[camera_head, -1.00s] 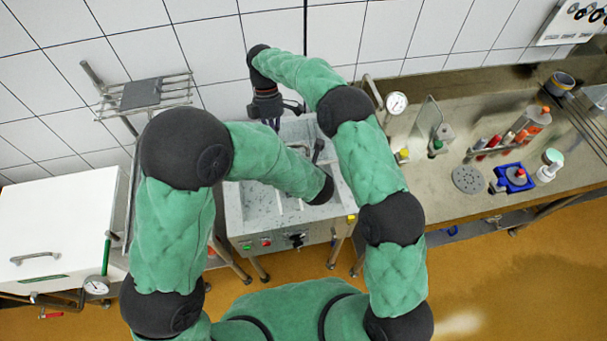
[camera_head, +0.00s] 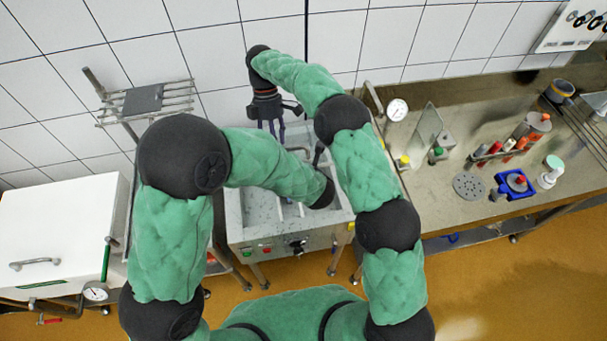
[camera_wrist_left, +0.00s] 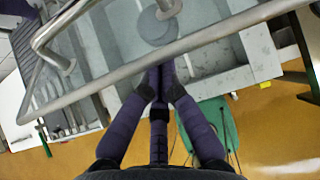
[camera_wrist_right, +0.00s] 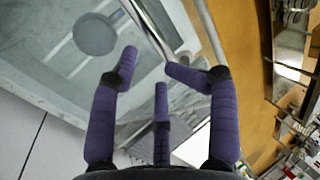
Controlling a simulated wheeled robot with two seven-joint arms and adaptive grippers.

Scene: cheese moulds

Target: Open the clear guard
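The clear guard's metal tube frame (camera_wrist_left: 190,42) crosses the left wrist view, with a bent bar at its upper left; the see-through pane is hard to make out. The grey machine (camera_head: 245,232) with its basin stands at the centre of the head view. My left gripper (camera_wrist_left: 158,75) has its purple fingertips drawn together at the frame tube; a grip on it is not clear. My right gripper (camera_wrist_right: 149,64) is open, with a metal bar (camera_wrist_right: 146,28) running down to its fingertips. In the head view the right gripper (camera_head: 277,128) is over the basin's back edge; my left fingers are hidden.
A white chest (camera_head: 60,225) stands at the left. A wire rack (camera_head: 145,98) is on the wall. The bench at the right holds a dial gauge (camera_head: 397,109), a blue holder (camera_head: 502,181), a perforated disc (camera_head: 468,186) and bottles. Orange floor (camera_head: 500,280) is open in front.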

